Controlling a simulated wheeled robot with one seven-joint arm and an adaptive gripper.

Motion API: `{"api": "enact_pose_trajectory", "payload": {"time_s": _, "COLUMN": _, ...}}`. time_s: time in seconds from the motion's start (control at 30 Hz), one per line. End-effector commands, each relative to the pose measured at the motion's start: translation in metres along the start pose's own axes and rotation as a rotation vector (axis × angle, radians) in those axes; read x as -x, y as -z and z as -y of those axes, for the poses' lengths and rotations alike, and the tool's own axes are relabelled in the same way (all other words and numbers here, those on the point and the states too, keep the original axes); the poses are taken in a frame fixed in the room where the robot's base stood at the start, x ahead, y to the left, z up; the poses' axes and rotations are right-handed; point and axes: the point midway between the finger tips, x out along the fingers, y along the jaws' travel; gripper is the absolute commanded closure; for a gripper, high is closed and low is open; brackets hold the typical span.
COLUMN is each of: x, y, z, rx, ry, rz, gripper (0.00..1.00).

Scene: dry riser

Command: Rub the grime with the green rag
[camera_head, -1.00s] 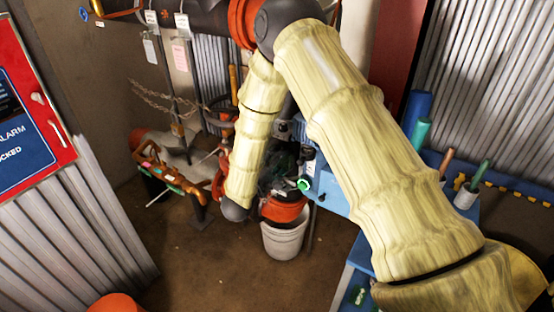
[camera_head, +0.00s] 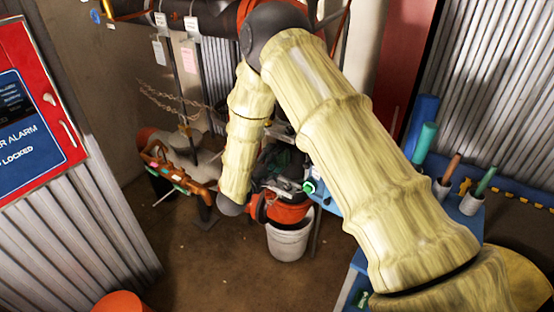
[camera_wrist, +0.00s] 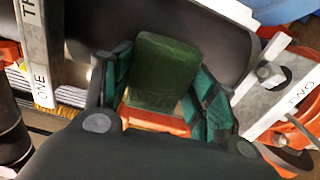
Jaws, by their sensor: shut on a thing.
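The green rag (camera_wrist: 166,72) shows in the wrist view as a dark green, block-like pad. My gripper (camera_wrist: 164,88) is shut on it, with teal finger pads on both sides. A dark rounded pipe-like surface (camera_wrist: 225,30) lies behind the rag. An orange surface (camera_wrist: 155,122) shows just below it. I cannot tell whether the rag touches either one. In the head view my gripper (camera_head: 282,165) is a small dark shape beyond my pale-sleeved arm, above an orange part (camera_head: 287,208). The rag is not clear there. I cannot make out the grime in either view.
A white bucket (camera_head: 290,240) stands on the brown floor below. A blue bench (camera_head: 465,215) with cups and rolls is at right. A red alarm panel (camera_head: 35,105) is at left. Metal tags flank my gripper in the wrist view (camera_wrist: 290,95).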

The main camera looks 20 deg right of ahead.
Motion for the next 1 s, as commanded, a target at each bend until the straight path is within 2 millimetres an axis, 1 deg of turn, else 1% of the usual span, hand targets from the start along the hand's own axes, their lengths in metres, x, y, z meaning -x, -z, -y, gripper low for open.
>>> {"api": "enact_pose_trajectory", "payload": {"time_s": 0.03, "x": -0.001, "y": 0.0, "z": -0.003, "rx": -0.002, "ry": -0.003, "rz": 0.0, "gripper": 0.65}}
{"api": "enact_pose_trajectory", "payload": {"time_s": 0.17, "x": -0.001, "y": -0.004, "z": -0.002, "rx": -0.001, "ry": -0.003, "rz": 0.001, "gripper": 0.65}}
{"api": "enact_pose_trajectory", "payload": {"time_s": 0.7, "x": 0.002, "y": -0.039, "z": 0.001, "rx": 0.002, "ry": -0.001, "rz": 0.001, "gripper": 0.65}}
{"api": "enact_pose_trajectory", "payload": {"time_s": 1.0, "x": -0.001, "y": -0.039, "z": 0.002, "rx": 0.0, "ry": -0.002, "rz": 0.0, "gripper": 0.65}}
